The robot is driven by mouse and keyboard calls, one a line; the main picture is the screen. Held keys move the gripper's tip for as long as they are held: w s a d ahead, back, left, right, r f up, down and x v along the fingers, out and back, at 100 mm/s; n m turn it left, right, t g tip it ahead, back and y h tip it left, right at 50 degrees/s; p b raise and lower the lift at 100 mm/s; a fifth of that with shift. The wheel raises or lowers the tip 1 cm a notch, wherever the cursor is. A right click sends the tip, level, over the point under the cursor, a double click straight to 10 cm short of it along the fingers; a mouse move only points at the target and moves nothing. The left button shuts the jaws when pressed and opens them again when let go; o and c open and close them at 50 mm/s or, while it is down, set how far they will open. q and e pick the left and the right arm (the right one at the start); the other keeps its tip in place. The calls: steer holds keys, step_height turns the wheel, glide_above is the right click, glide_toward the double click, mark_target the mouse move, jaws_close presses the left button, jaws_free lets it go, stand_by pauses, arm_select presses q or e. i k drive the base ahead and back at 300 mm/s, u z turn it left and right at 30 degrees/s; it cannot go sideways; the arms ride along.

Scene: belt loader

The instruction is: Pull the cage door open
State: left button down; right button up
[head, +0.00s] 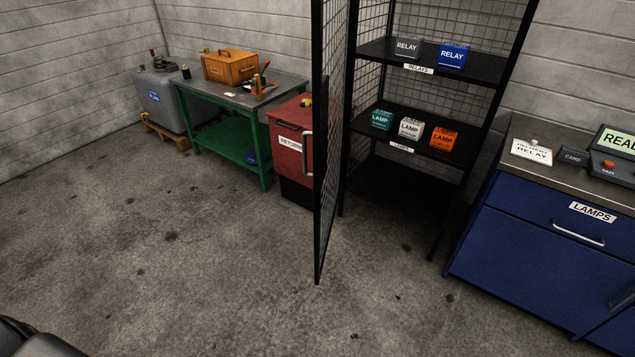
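The cage door (328,190) is a black-framed wire mesh panel. It stands swung out from the left side of the cage (436,70), seen almost edge-on, with a pale vertical handle (307,153) on it. The front of the cage is uncovered and its shelves show. Neither gripper is in the head view. A dark rounded part at the bottom left corner seems to be mine.
Right of the cage is a blue cabinet (545,255) with a LAMPS drawer. Left of the door are a red returns bin (290,150) and a green workbench (230,140). Relay and lamp boxes sit on the cage shelves. The concrete floor (190,270) in front is clear.

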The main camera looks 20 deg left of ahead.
mark_target(320, 91)
steer(key=u, duration=0.25)
steer(key=i, duration=1)
steer(key=z, duration=0.1)
